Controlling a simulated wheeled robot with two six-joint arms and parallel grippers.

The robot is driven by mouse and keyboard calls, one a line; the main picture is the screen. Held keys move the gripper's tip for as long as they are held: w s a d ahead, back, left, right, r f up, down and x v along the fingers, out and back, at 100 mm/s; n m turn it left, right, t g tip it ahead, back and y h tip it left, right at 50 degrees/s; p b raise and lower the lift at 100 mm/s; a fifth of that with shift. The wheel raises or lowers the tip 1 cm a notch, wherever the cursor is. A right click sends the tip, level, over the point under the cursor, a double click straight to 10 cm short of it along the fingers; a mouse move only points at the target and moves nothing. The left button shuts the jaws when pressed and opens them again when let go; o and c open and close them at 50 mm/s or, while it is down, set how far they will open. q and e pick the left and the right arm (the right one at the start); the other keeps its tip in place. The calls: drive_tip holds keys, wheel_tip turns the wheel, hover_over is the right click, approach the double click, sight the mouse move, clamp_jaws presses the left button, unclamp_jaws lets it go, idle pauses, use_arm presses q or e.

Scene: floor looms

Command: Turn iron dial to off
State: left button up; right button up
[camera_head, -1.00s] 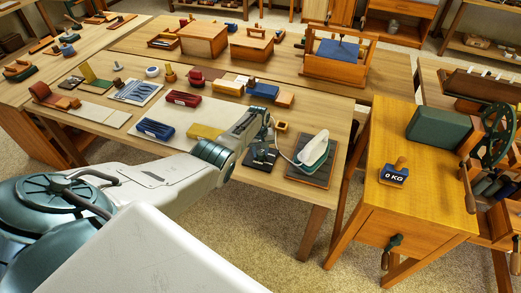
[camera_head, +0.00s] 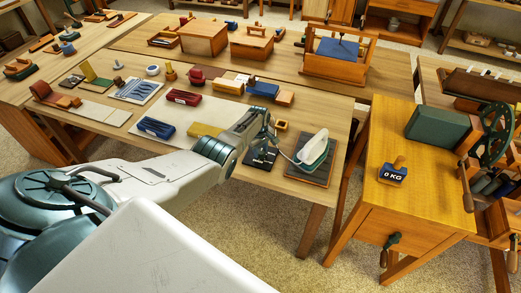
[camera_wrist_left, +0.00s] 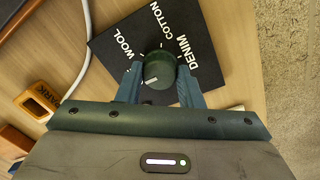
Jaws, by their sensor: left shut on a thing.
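The iron dial (camera_wrist_left: 159,72) is a dark green round knob on a black plate (camera_wrist_left: 207,45) marked WOOL, COTTON and DENIM in the left wrist view. Its pale pointer mark points to the lower left in that view. My left gripper (camera_wrist_left: 158,82) has its fingers on both sides of the knob and is shut on it. In the head view the left gripper (camera_head: 268,141) is over the black plate (camera_head: 262,158), and the knob is hard to make out there. The white iron (camera_head: 313,147) stands on a dark pad to the right. My right gripper is not in view.
A white cord (camera_wrist_left: 81,50) runs beside the plate. A red case (camera_head: 181,112) and a blue case (camera_head: 156,129) lie further left on the table. The table's right edge is close to the iron pad (camera_head: 304,178).

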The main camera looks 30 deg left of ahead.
sight(260, 152)
use_arm(q)
drive_tip(key=o, duration=1)
drive_tip(key=shift+c, duration=0.2)
drive_tip(key=shift+r, duration=0.1)
drive_tip(key=shift+r, duration=0.25)
wheel_tip(260, 152, up, 10)
drive_tip(key=shift+s, duration=0.2)
